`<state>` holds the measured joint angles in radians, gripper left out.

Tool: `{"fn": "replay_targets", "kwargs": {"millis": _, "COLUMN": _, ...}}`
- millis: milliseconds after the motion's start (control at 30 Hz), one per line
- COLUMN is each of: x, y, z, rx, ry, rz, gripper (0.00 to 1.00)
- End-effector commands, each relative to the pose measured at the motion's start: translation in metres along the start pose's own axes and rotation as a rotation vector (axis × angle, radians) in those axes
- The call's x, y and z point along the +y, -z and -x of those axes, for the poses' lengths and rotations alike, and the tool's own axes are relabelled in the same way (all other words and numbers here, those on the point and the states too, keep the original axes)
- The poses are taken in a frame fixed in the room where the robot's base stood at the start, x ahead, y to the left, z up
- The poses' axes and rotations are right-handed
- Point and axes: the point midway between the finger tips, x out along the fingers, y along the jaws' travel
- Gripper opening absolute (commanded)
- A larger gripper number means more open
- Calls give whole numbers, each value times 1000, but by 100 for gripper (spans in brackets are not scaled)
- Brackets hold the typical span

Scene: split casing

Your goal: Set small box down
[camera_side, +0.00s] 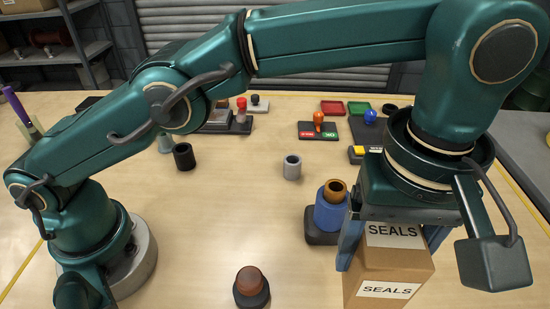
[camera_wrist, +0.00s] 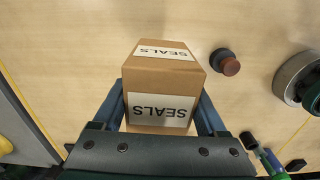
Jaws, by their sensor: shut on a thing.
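The small box (camera_side: 398,262) is a brown cardboard box with white labels reading SEALS. It shows at the lower right of the side view, below my wrist. My gripper (camera_side: 385,255) is shut on it, with one blue finger visible at the box's left side. In the wrist view the box (camera_wrist: 162,82) sits between the two fingers of my gripper (camera_wrist: 162,105), with its SEALS labels upside down. The box's lower end is cut off in the side view, so I cannot tell whether it touches the table.
A blue cylinder with a copper-coloured ring (camera_side: 331,212) stands on a dark base just left of the box. A dark base with a brown knob (camera_side: 250,287) stands further left. A grey cup (camera_side: 292,167) and black cup (camera_side: 184,156) stand behind.

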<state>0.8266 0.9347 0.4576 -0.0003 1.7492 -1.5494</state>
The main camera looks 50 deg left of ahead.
Motion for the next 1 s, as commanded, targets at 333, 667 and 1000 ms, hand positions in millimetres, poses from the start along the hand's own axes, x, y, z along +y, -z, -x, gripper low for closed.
{"fn": "replay_targets", "kwargs": {"millis": 333, "x": -21, "y": 107, "z": 36, "rx": 1, "ry": -4, "rz": 181, "gripper": 0}}
{"fn": "replay_targets", "kwargs": {"millis": 667, "x": -96, "y": 205, "z": 69, "rx": 1, "ry": -1, "rz": 117, "gripper": 0}}
{"fn": "replay_targets", "kwargs": {"millis": 1000, "x": -180, "y": 243, "z": 80, "rx": 1, "ry": -1, "rz": -244, "gripper": 0}}
